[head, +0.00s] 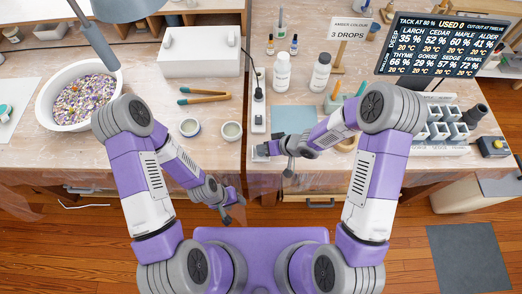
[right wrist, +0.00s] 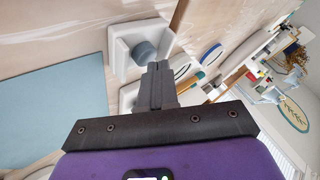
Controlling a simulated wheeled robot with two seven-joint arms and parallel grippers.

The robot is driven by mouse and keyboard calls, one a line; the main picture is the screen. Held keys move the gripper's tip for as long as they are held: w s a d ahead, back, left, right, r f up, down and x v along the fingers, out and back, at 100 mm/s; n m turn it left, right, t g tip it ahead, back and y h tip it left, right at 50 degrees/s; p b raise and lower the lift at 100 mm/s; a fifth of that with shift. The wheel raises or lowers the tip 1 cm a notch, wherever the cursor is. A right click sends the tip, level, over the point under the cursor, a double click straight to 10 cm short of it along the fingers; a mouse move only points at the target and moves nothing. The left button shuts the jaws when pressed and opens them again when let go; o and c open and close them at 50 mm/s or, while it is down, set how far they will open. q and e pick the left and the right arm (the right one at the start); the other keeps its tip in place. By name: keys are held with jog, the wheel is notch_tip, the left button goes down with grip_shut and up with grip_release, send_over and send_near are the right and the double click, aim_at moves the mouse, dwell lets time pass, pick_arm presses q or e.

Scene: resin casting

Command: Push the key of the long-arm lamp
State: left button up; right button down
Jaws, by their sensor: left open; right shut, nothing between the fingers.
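The long-arm lamp's grey arm (head: 92,42) crosses the upper left of the head view; its full shape is cut off. In the right wrist view a round grey-blue key (right wrist: 143,51) sits on a small white housing (right wrist: 120,60). My right gripper (head: 262,150) is shut and empty by the front edge of the bench. In the right wrist view its fingertips (right wrist: 157,68) overlap the key's lower right edge; I cannot tell whether they touch it. In the head view the gripper mostly hides the key. My left gripper (head: 238,202) is open and empty, in front of the bench edge.
A white power strip (head: 258,118) and a blue mat (head: 293,119) lie just behind the right gripper. Two white bottles (head: 282,72) stand farther back.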

jog(key=shift+f, duration=0.1)
dwell(0.5)
jog(key=shift+f, duration=0.4)
jog(key=shift+r+p, duration=0.4)
jog(key=shift+r, duration=0.05)
dwell(0.3)
notch_tip(320, 180, up, 6)
jog(key=p, duration=0.6)
jog(key=shift+r, duration=0.1)
